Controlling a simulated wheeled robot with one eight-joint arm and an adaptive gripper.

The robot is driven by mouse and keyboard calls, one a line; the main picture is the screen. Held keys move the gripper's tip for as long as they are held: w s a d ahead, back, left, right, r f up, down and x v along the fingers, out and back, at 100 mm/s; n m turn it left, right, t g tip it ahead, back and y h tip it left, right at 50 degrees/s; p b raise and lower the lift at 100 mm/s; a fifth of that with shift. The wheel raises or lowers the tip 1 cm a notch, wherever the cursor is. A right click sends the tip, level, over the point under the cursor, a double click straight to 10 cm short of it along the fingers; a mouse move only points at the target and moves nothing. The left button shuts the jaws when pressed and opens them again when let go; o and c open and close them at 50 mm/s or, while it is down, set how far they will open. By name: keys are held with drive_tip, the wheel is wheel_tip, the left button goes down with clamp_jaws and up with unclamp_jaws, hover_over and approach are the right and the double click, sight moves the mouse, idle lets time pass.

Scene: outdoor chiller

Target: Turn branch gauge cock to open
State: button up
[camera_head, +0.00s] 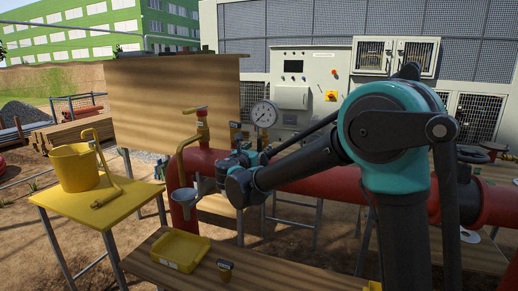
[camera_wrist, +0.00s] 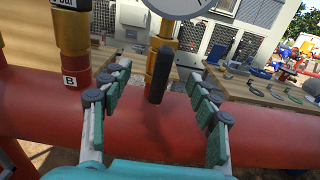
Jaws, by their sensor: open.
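The branch gauge cock shows in the wrist view as a black lever handle (camera_wrist: 158,76) on a brass-coloured body (camera_wrist: 165,40). The lever points roughly along the stem, down toward the red pipe. The round gauge (camera_wrist: 172,8) sits above it, cut off by the frame; its white dial (camera_head: 264,113) faces forward in the head view. My gripper (camera_wrist: 166,72) is open, with one padded finger on each side of the lever and visible gaps between. In the head view my gripper (camera_head: 249,158) is beside the gauge stem, partly hidden by my arm.
The red pipe (camera_wrist: 150,125) runs across below the lever. A neighbouring branch with a "B" label (camera_wrist: 70,80) stands close to my left finger. Tables hold a yellow bucket (camera_head: 75,168) and yellow tray (camera_head: 179,250).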

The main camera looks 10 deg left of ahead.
drive_tip(key=s+a, duration=0.1)
drive_tip(key=s, duration=0.5)
drive_tip(key=shift+s, duration=0.4)
drive_tip(key=s+a, duration=0.2)
drive_tip(key=s, duration=0.9)
drive_tip(key=w+d+f+m+g+h, duration=0.15)
drive_tip(key=d+f+m+g, duration=0.45)
drive_tip(key=d, duration=0.9)
drive_tip(key=w+d+f+m+g+h, duration=0.1)
drive_tip(key=w+d+f+m+g, duration=0.1)
drive_tip(key=d+f+m, duration=0.95)
drive_tip(key=s+d+f+m+g+y, duration=0.5)
drive_tip(key=s+d+f+m, duration=0.7)
drive_tip(key=s+d+m, duration=0.4)
drive_tip(key=shift+s+d+f+m+g, duration=0.2)
drive_tip(key=shift+s+f+m+g, duration=0.1)
drive_tip(key=shift+s+f+m, duration=0.1)
